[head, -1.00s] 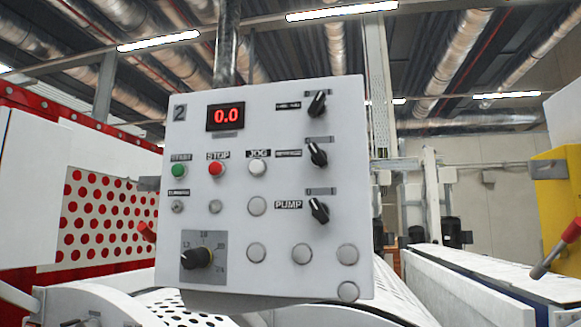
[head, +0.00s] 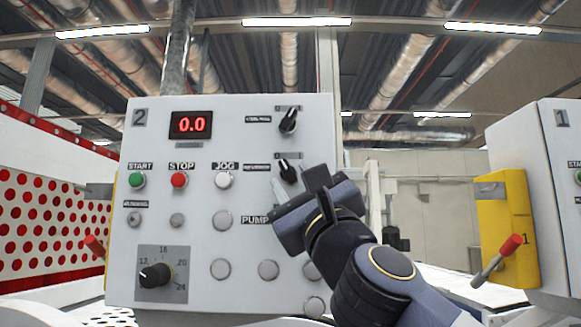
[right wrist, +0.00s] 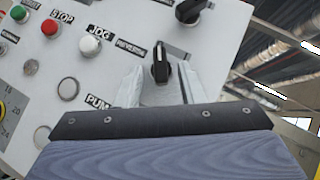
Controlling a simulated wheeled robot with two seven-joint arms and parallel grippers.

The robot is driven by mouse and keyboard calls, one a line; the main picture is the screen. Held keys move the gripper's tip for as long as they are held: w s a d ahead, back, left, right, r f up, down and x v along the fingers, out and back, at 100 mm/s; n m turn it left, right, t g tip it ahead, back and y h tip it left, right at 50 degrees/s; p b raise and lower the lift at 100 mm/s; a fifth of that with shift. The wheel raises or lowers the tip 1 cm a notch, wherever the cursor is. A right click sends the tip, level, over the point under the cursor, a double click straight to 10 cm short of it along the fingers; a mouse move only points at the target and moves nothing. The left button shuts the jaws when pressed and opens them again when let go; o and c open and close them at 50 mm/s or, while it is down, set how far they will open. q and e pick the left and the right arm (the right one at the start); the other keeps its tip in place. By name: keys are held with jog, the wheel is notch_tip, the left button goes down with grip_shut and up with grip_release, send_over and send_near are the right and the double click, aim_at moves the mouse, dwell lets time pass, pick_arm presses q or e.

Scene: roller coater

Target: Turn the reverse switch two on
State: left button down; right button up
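The panel numbered 2 (head: 235,130) carries the reverse switch (head: 289,168), a black rotary knob in its right column, below another black knob. In the right wrist view the reverse switch (right wrist: 160,62) stands beside its REVERSE label, with a pale mark on its handle. My right gripper (head: 297,186) is in front of the panel. In the right wrist view its pale fingers (right wrist: 160,82) are apart, one on each side of the knob, with gaps visible. Contact cannot be made out. My left gripper is not in view.
The upper knob (head: 288,121) is close above the reverse switch. START (head: 137,180), STOP (head: 179,180) and JOG (head: 223,180) buttons are to its left. My right gripper hides the pump knob. A second panel (head: 555,150) and a red-tipped lever (head: 497,258) are at right.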

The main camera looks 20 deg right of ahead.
jog(key=shift+w+r, duration=0.45)
jog(key=shift+w, duration=0.05)
grip_shut()
jog(key=shift+f, duration=0.1)
